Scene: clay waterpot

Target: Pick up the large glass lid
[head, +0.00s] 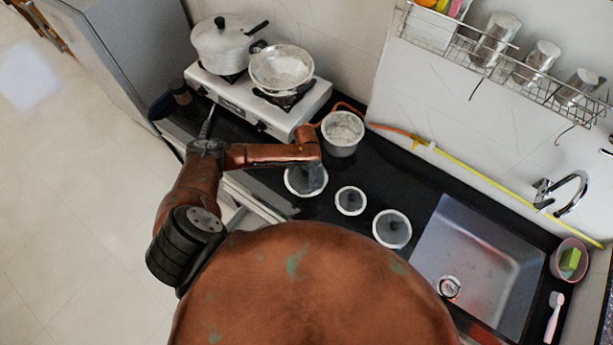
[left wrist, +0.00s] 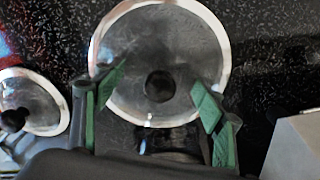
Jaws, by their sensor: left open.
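The large glass lid (head: 292,187) lies on the black counter, with a pale rim and a dark knob. No contact with the knob shows. My right gripper is not in view.
A small lid (head: 351,201) and another lid (head: 392,229) lie to the right. A metal pot (head: 342,132) stands just behind the gripper. A stove (head: 240,98) with a lidded pot (head: 225,45) and a pan (head: 281,69) is behind left. The sink (head: 480,262) is right.

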